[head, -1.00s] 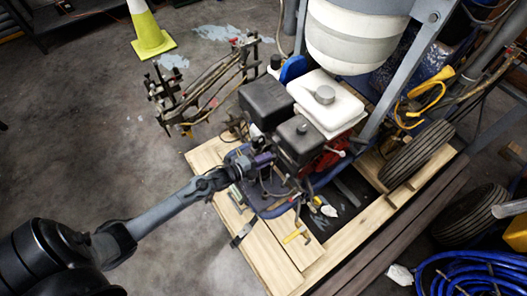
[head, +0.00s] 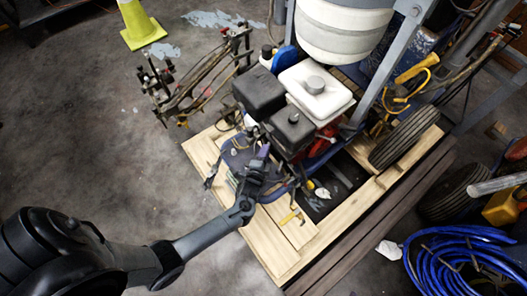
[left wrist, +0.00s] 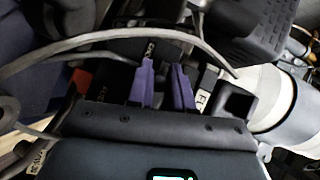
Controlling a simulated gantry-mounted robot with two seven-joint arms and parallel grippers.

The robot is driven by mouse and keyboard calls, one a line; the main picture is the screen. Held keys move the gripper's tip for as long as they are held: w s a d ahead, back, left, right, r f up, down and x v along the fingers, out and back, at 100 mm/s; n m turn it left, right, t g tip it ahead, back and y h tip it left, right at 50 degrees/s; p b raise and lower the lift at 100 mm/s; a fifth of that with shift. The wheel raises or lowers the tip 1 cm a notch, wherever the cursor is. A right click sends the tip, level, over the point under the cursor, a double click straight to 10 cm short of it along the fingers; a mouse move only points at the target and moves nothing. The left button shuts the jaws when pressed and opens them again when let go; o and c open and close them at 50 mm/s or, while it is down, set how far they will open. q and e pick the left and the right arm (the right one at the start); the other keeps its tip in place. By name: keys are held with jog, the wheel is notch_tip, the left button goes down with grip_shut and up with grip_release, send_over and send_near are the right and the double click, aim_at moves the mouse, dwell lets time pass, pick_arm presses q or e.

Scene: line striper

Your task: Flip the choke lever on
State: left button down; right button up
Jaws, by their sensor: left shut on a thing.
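The line striper's engine, with its dark covers (head: 262,90) and white tank (head: 316,90), stands right of centre in the head view. My left gripper (head: 263,154) is at the engine's near side. The fingers are close together with a narrow dark gap. They are shut on a small part at the label, which looks to be the choke lever. The lever itself is mostly hidden. My right gripper is not in view.
The striper stands on a wooden pallet (head: 285,262). A pale cable (left wrist: 130,35) arches over the fingers in the left wrist view. Loose tools (head: 292,216) lie on the pallet. A blue hose coil (head: 462,262) lies at lower right.

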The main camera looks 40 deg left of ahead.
pick_arm(q)
jog(key=shift+s+f, duration=0.15)
jog(key=shift+f, duration=0.2)
jog(key=c, duration=1.4)
grip_release()
jog(key=shift+o, duration=1.5)
jog(key=shift+r, duration=0.15)
jog(key=shift+r, duration=0.1)
jog(key=p+v, duration=0.3)
jog(key=v, duration=0.6)
jog(key=shift+d+r+p, duration=0.1)
jog(key=shift+p, duration=0.3)
jog(key=shift+v, duration=0.75)
